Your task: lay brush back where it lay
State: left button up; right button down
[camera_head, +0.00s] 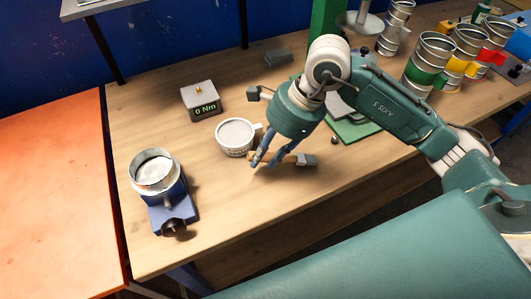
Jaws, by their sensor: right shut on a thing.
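The brush (306,160) has a light wooden handle and a grey head. It lies roughly level at the table's middle, with its grey head pointing right. My right gripper (260,163) reaches down from the right with blue fingers and is shut on the brush's handle. The fingers hide part of the handle. I cannot tell whether the brush touches the wooden table (245,215) or hangs just above it. My left gripper is not in view.
A white cup (236,137) stands close left of my fingers. A grey box reading 0 Nm (201,101) is behind it. A blue fixture with a metal ring (172,195) stands at the left. Banded metal cans (428,65) stand at the right. The table's front is clear.

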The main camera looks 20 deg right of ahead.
jog(key=c, duration=0.7)
grip_release()
dwell(0.7)
notch_tip(320, 180, up, 10)
jog(key=p, duration=0.5)
dwell(1.2)
dwell(0.5)
